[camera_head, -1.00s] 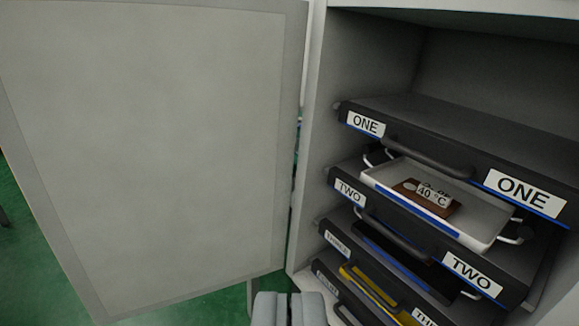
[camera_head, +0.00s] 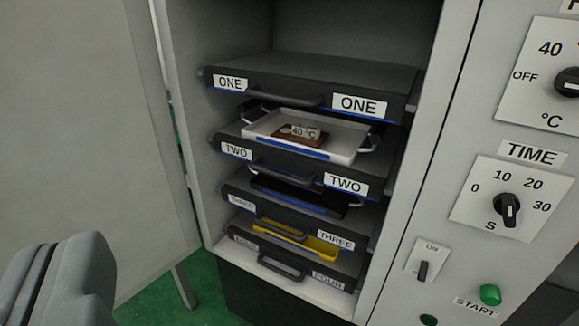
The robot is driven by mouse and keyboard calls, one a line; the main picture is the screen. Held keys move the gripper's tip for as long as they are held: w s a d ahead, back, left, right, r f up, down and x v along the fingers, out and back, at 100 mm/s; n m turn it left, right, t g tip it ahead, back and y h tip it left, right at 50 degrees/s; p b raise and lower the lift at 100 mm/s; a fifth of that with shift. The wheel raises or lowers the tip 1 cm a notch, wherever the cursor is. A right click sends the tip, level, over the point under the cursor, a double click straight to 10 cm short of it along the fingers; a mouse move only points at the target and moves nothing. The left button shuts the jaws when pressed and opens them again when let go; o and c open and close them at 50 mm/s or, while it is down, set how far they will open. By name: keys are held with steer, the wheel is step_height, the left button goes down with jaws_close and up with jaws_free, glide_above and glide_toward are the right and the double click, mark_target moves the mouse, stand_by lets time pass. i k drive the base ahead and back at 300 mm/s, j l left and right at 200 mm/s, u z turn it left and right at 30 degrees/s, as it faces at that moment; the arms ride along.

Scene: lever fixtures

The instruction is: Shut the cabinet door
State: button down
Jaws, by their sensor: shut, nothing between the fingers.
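The cabinet door (camera_head: 70,120) is a flat grey panel that stands wide open on the left, its hinge side along the cabinet's left edge. The cabinet (camera_head: 185,130) is open in front of me, with its shelves in plain view. My gripper (camera_head: 45,265) is at the lower left of the view, shut and empty, in front of the door's lower part. I cannot tell whether it touches the door. The door's outer edge is out of view.
Pull-out shelves marked ONE (camera_head: 310,85) to FOUR fill the cabinet. A white tray (camera_head: 345,150) with a brown block lies on shelf TWO. A control panel with a TIME knob (camera_head: 507,208) and a green START button (camera_head: 490,294) is on the right. Green floor (camera_head: 150,300) shows below.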

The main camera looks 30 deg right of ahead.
mark_target(88, 140)
steer(key=j+u, duration=0.1)
steer(key=u, duration=1.2)
steer(key=i+u, duration=0.15)
steer(key=i, duration=2.4)
steer(key=i+z, duration=0.1)
steer(key=i, duration=0.9)
steer(key=i+j, duration=0.15)
steer(key=i, duration=0.9)
steer(key=i+z, duration=0.15)
steer(key=z, duration=4.5)
